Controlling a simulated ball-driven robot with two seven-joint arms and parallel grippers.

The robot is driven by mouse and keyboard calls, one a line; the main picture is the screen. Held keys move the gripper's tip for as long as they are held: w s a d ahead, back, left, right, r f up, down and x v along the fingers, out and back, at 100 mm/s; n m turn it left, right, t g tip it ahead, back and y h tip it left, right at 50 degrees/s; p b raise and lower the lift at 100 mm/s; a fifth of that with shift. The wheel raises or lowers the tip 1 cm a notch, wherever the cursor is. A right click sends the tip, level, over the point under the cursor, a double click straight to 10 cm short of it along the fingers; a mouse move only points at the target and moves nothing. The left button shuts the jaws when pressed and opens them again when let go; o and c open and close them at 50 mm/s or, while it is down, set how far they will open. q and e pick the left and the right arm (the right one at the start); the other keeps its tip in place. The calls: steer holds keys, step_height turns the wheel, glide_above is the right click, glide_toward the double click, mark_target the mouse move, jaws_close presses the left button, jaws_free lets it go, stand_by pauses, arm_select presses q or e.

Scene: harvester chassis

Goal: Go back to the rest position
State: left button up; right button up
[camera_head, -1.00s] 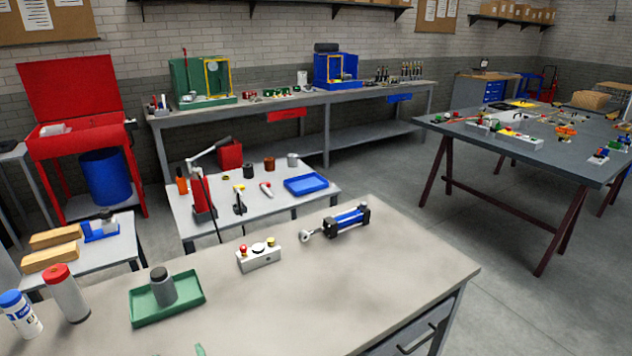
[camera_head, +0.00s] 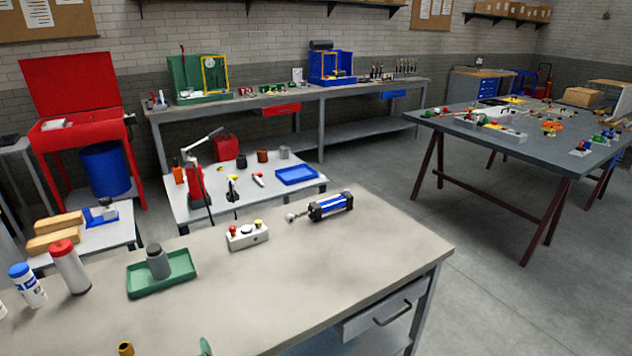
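Neither of my grippers shows in the head view, so I cannot see whether they are open or shut. The near workbench (camera_head: 330,265) fills the lower part of the view. On it lie a blue and black cylinder (camera_head: 331,206) with a metal rod end, and a small white control box (camera_head: 247,236) with red, black and yellow tops. A green tray (camera_head: 140,285) holds a grey, dark-topped container (camera_head: 158,261).
A red-capped bottle (camera_head: 69,267) and a blue-capped bottle (camera_head: 27,285) stand at the bench's left. A low table (camera_head: 262,213) with a blue tray (camera_head: 297,174) stands behind. A dark table (camera_head: 490,142) is at the right. The floor (camera_head: 510,305) right of the bench is clear.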

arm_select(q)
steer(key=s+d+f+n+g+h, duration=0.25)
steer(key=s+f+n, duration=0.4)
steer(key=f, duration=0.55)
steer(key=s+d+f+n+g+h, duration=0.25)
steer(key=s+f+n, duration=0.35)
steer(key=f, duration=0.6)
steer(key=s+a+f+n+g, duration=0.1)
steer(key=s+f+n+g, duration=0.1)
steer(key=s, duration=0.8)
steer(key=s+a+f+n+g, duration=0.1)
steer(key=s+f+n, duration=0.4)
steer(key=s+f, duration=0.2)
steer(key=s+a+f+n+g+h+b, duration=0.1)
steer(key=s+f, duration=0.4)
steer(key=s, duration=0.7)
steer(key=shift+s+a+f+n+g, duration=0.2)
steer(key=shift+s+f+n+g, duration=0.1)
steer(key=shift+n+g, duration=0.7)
